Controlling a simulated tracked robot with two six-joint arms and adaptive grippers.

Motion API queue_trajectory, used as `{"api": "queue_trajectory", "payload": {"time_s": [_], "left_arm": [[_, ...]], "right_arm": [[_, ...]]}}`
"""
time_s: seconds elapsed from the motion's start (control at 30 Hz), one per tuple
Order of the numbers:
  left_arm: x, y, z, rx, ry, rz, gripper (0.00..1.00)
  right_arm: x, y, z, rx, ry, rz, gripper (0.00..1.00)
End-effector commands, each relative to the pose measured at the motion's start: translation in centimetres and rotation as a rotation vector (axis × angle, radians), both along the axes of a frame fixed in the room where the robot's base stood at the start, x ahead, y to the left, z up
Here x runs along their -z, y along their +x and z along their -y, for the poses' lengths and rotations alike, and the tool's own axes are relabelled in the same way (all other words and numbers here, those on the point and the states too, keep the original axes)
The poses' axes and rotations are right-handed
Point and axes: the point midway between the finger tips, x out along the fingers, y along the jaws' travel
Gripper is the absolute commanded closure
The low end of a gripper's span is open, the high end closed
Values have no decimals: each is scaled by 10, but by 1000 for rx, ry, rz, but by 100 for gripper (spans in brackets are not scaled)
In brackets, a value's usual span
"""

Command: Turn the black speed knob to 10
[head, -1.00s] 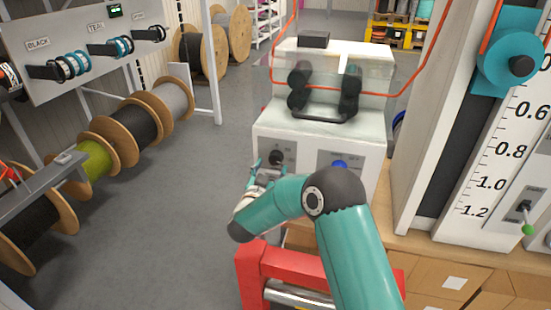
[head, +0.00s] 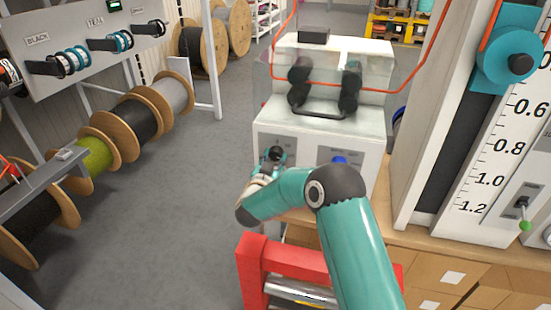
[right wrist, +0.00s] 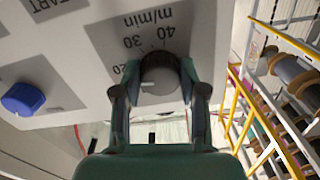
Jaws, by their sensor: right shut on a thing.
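The black speed knob (right wrist: 160,72) sits on the machine's front panel, in the middle of the right wrist view. Around it is a dial marked m/min, with 20, 30 and 40 readable; the 10 mark and the knob's pointer are not clear to me. My right gripper (right wrist: 158,88) is shut on the knob, one finger on each side. In the head view the knob (head: 277,153) shows small at the tip of my right gripper (head: 272,160). My left gripper is not in view.
The white machine (head: 262,128) has a clear guard and rollers on top. A red frame (head: 252,270) stands below my right arm. Cable reels (head: 137,120) line the left.

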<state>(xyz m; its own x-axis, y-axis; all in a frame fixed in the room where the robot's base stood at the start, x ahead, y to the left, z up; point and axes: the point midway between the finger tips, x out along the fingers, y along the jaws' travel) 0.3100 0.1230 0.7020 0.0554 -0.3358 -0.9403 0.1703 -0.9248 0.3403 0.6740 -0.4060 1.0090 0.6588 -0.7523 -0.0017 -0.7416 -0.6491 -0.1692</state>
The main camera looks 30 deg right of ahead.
Motion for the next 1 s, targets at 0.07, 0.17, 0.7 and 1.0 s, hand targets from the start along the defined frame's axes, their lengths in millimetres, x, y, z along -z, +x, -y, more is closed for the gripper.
{"api": "queue_trajectory", "payload": {"time_s": [0.07, 0.17, 0.7, 1.0], "left_arm": [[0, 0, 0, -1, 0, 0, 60], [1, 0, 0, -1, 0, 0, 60], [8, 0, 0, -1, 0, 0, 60], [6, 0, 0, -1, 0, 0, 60]], "right_arm": [[-1, -2, 0, 14, -1, 3, 93], [-1, -2, -2, 15, -7, -4, 93], [1, -2, -6, 8, -204, -236, 93], [1, -2, -7, 3, -378, -441, 93]]}}
